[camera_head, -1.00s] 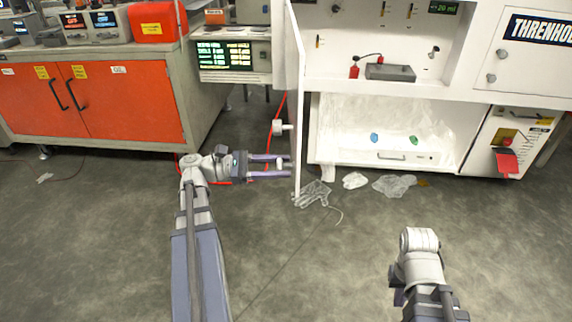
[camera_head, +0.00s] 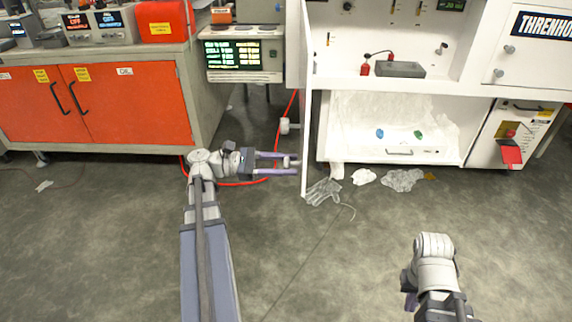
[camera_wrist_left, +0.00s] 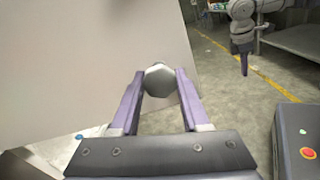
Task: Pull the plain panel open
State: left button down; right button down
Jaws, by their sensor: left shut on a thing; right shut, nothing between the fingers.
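The plain white panel (camera_head: 304,140) stands swung out from the white cabinet, seen almost edge-on in the head view. In the left wrist view its broad bare face (camera_wrist_left: 90,60) fills the left side. My left gripper (camera_head: 291,163) is at the panel's outer side, low down. Its purple fingers are closed on a pale knob (camera_wrist_left: 159,80), which shows between them in the left wrist view. My right gripper (camera_head: 410,301) is low at the right, away from the panel, mostly hidden by its arm; it shows shut and empty in the left wrist view (camera_wrist_left: 245,66).
The open cabinet bay (camera_head: 390,115) holds a blue and a green item. A clear glove (camera_head: 323,191) and crumpled film (camera_head: 402,180) lie on the floor near the panel's foot. A red hose (camera_head: 240,184) runs behind my left gripper.

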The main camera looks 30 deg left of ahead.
pick_arm(q)
jog(key=shift+d+f, duration=0.1)
jog(key=shift+c, duration=1.9)
grip_release()
jog(key=v, duration=0.8)
